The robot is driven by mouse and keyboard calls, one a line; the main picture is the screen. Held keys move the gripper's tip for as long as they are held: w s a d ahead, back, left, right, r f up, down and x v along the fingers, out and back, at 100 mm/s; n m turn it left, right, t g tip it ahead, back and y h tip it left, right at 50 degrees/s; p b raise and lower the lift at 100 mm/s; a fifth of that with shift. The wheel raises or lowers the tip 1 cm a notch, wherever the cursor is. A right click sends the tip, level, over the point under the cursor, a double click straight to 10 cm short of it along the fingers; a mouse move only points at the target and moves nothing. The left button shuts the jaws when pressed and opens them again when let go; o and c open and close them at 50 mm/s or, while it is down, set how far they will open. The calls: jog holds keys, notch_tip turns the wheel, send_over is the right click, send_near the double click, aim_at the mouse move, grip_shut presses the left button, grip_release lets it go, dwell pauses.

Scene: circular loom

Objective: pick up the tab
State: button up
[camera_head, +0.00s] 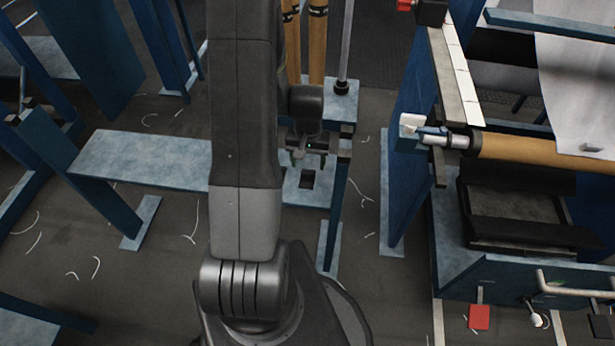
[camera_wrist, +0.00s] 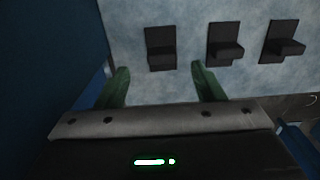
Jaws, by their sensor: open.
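In the wrist view, several small dark tabs stand in a row on a pale blue-grey plate (camera_wrist: 190,12): a left one (camera_wrist: 160,48), a middle one (camera_wrist: 225,42) and a right one (camera_wrist: 284,40). My gripper (camera_wrist: 160,78) is open, with its two green fingers apart and nothing between them. The left tab is just beyond the fingertips, roughly centred between them. In the head view, my gripper (camera_head: 309,159) is above the blue plate (camera_head: 299,195). One dark tab (camera_head: 307,179) shows just below it; my gripper or arm may hide the others.
A blue post (camera_head: 340,190) rises beside the plate. A blue bench (camera_head: 140,158) stands to the left. A loom frame with an orange-brown roller (camera_head: 545,155) stands to the right. Thread scraps lie on the dark floor between them.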

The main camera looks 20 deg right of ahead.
aim_at(307, 172)
jog(key=shift+w+f+b, duration=0.2)
jog(key=shift+f+b, duration=0.25)
jog(key=shift+f, duration=2.7)
jog(key=shift+c, duration=0.4)
jog(key=c, duration=0.9)
jog(key=shift+r, duration=0.15)
notch_tip(307, 172, up, 10)
jog(key=shift+f+p, duration=0.1)
jog(key=shift+p, duration=0.75)
